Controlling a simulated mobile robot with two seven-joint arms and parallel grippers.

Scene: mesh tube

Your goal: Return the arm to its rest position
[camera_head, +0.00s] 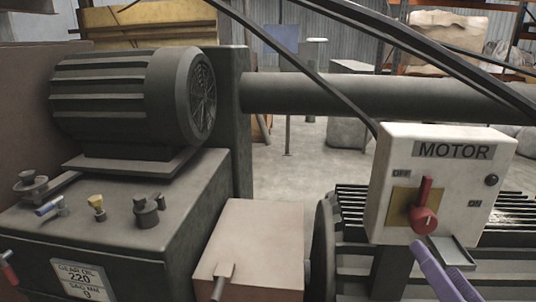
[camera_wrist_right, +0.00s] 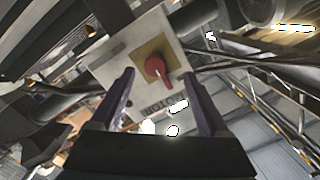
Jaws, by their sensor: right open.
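The white motor switch box (camera_head: 388,150), labelled MOTOR, is at the right in the head view. Its red rotary knob (camera_head: 425,208) sits on a yellow plate, with the handle pointing up; OFF is printed to its upper left and ON to its lower right. My right gripper (camera_head: 434,258) has purple fingers and is just below the box. In the right wrist view the gripper (camera_wrist_right: 159,73) is open and empty, its fingers spread on either side of the red knob (camera_wrist_right: 157,68), apparently clear of it. My left gripper is not in view.
A finned electric motor (camera_head: 110,105) stands on a dark gearbox (camera_head: 130,235) at the left. A large horizontal pipe (camera_head: 320,97) runs behind the switch box. A pinkish box (camera_head: 255,240) stands in the middle. Black cables hang across the upper right. Open floor shows behind.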

